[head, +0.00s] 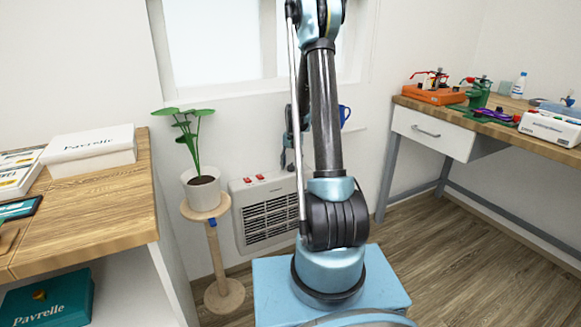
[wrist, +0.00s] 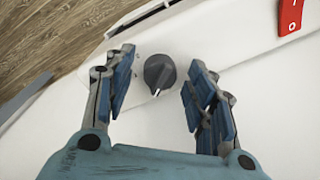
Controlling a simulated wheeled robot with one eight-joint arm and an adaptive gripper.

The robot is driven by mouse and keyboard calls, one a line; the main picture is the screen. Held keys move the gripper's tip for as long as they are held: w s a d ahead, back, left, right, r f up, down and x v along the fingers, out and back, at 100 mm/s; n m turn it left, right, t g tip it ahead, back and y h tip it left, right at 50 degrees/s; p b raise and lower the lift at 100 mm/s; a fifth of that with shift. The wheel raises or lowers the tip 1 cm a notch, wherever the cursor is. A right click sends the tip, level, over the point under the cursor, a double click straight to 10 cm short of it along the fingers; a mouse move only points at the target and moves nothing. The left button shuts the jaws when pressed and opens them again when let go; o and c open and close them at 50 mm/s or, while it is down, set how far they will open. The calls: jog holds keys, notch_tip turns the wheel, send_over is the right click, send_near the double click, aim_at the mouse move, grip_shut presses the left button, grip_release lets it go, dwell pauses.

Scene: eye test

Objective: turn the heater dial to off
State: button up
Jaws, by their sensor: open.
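The white heater (head: 268,212) hangs low on the wall below the window, with a dark front grille. Its dial (wrist: 159,72) is a dark grey round knob with a raised grip on the white top panel in the wrist view. A small pale mark shows at the dial's lower edge; I cannot read a setting. My gripper (wrist: 162,66) is open, one blue-padded finger on each side of the dial, with visible gaps and no contact seen. In the head view, my arm hides the dial and much of the gripper.
Red switches (head: 255,178) sit on the heater's top; one red switch (wrist: 290,15) shows at the wrist view's upper right. A potted plant (head: 201,190) on a wooden stand (head: 215,255) is close left of the heater. A blue mug (head: 344,114) is behind my arm. Floor (head: 440,250) is clear at right.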

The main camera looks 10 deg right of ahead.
jog(key=shift+f, duration=0.15)
jog(key=c, duration=1.1)
jog(key=shift+a, duration=0.15)
jog(key=n, duration=0.4)
jog(key=shift+n, duration=0.3)
jog(key=shift+d+n+g, duration=0.2)
jog(key=shift+n+g, duration=0.1)
jog(key=shift+n, duration=1.9)
jog(key=shift+w, duration=0.1)
